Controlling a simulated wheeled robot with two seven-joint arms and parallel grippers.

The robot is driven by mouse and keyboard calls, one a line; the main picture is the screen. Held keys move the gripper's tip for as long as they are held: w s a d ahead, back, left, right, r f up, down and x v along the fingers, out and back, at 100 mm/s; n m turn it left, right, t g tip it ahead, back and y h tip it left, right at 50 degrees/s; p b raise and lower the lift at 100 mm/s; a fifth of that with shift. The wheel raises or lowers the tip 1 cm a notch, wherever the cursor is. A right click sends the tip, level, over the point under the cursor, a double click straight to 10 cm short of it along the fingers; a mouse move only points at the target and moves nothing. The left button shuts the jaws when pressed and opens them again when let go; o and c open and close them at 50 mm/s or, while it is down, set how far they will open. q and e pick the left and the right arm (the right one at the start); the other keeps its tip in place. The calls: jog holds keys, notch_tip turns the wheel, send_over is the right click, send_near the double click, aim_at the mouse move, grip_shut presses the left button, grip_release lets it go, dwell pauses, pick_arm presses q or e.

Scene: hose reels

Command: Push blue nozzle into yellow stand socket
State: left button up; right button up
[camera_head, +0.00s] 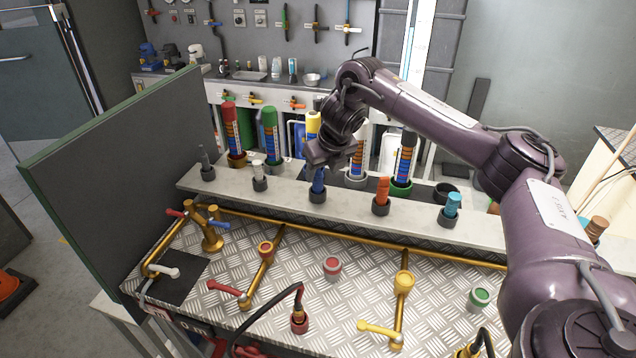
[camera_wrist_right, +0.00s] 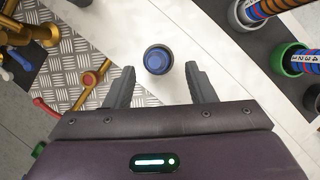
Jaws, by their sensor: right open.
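The blue nozzle (camera_head: 318,181) stands upright in a small dark socket on the pale ledge. In the right wrist view, the blue nozzle (camera_wrist_right: 157,60) shows end-on as a round blue top inside a dark ring. My right gripper (camera_head: 322,162) is just above it, pointing down. In the wrist view the fingers of my right gripper (camera_wrist_right: 159,70) are apart and empty, one on each side of the nozzle. A yellow-topped hose reel (camera_head: 313,122) stands behind, its base hidden by my gripper. No yellow stand socket can be made out clearly. My left gripper is out of view.
Orange (camera_head: 382,190) and teal (camera_head: 452,205) nozzles stand along the ledge (camera_head: 415,215) to the right. Red (camera_head: 231,128) and green (camera_head: 270,133) reels stand behind. Yellow pipes with valve handles cover the metal plate (camera_head: 320,290) in front. A dark panel (camera_head: 115,150) rises at left.

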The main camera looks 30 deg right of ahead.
aim_at(319, 171)
jog(key=x, duration=0.2)
jog(key=p+x, duration=0.1)
jog(key=x, duration=0.1)
jog(key=shift+w+a+f, duration=0.1)
jog(key=shift+w+f, duration=0.05)
jog(key=shift+w, duration=0.3)
jog(key=shift+s, duration=0.2)
jog(key=shift+c, duration=1)
jog(key=shift+w, duration=0.1)
jog(key=c, duration=0.7)
jog(key=shift+c, duration=0.8)
